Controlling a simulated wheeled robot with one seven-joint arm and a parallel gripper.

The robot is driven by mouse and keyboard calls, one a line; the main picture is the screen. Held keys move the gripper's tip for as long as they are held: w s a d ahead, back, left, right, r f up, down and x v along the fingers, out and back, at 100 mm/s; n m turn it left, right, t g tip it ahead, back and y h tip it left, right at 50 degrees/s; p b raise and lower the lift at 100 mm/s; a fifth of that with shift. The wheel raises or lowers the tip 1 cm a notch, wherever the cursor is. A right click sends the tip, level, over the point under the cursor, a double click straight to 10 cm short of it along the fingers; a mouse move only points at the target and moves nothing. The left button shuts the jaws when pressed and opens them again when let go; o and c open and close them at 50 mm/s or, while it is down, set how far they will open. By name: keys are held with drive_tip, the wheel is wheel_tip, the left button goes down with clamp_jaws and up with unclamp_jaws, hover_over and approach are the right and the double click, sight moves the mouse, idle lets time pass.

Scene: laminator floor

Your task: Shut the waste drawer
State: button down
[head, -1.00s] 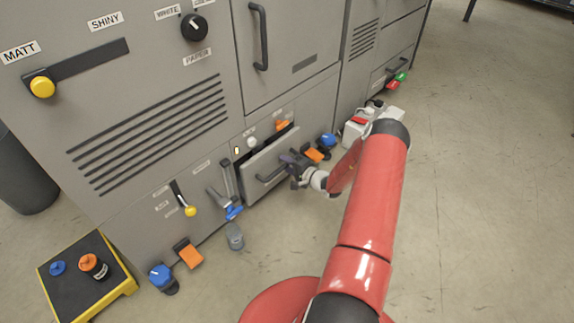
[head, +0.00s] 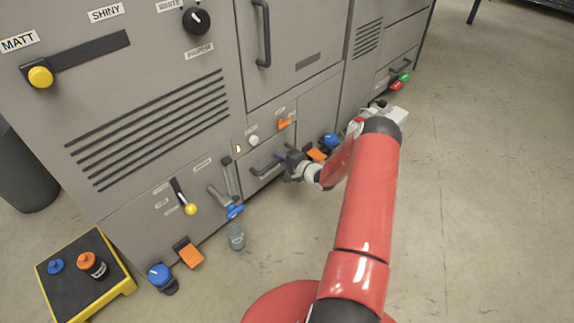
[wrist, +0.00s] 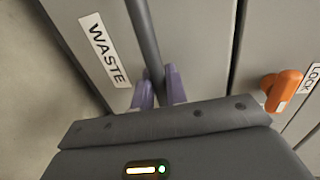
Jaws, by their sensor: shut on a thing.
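The waste drawer (head: 262,173) is a grey front low on the machine, with a dark bar handle. In the head view it sits about flush with the panel around it; a small remaining gap cannot be ruled out. In the wrist view its front (wrist: 90,35) carries a white WASTE label, and the dark handle (wrist: 143,35) runs down between my fingers. My gripper (wrist: 158,88) has its purple fingers on either side of the handle, shut on it. In the head view my gripper (head: 284,158) is at the drawer's right part.
An orange LOCK knob (wrist: 283,88) is right of the drawer in the wrist view. Blue (head: 330,140) and orange (head: 316,155) parts stick out near my wrist. A clear bottle (head: 236,238) stands below a blue valve (head: 235,211). The floor at right is open.

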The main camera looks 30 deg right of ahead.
drive_tip(key=c, duration=1.5)
unclamp_jaws()
drive_tip(key=shift+w+a, duration=0.1)
drive_tip(key=shift+w, duration=0.15)
drive_tip(key=p+v, duration=0.1)
drive_tip(key=v, duration=0.7)
